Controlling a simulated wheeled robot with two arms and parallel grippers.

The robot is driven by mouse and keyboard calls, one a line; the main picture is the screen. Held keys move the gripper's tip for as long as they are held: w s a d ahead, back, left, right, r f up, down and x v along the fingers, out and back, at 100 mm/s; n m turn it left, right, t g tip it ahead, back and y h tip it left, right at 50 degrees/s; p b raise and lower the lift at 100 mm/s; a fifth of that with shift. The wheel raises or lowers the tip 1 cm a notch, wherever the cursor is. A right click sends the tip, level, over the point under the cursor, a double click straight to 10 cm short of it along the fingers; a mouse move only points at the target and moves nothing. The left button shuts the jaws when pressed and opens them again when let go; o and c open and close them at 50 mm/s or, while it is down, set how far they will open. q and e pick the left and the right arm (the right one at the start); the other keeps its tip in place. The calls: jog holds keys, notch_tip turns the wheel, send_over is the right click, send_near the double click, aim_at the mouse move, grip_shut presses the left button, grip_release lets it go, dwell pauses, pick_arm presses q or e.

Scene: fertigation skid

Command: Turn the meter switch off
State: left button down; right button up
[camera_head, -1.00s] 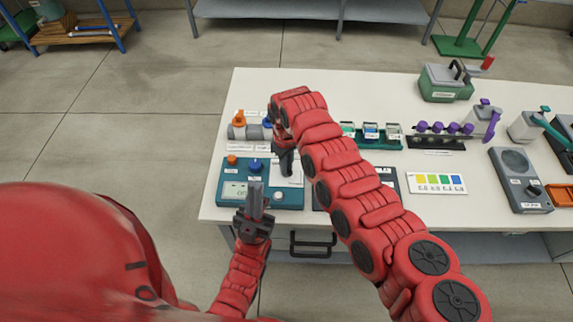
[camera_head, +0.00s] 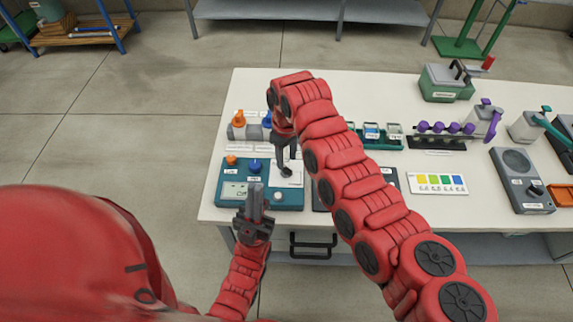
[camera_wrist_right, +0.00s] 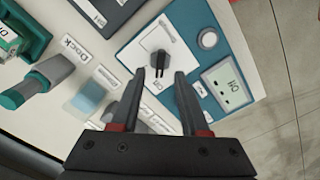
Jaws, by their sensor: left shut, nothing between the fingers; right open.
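The teal meter (camera_head: 232,205) lies at the table's front left corner; in the right wrist view it also shows (camera_wrist_right: 190,85). Its white plate carries a small black switch (camera_wrist_right: 160,62). The meter's display (camera_wrist_right: 226,86) appears to read ON. My right gripper (camera_head: 286,170) is open above the white plate. In the right wrist view its fingertips (camera_wrist_right: 168,78) point at the switch, which shows just beyond them; I cannot tell whether they touch it. My left gripper (camera_head: 254,188) is shut and empty in front of the meter's near edge, by the display.
An orange knob (camera_head: 232,160) and a blue knob (camera_head: 255,166) stand on the meter's far left part. Small bottles stand behind the meter.

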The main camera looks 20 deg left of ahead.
aim_at(286, 168)
notch_tip(286, 168, up, 14)
jog(key=b, duration=0.2)
jog(key=shift+f, duration=0.2)
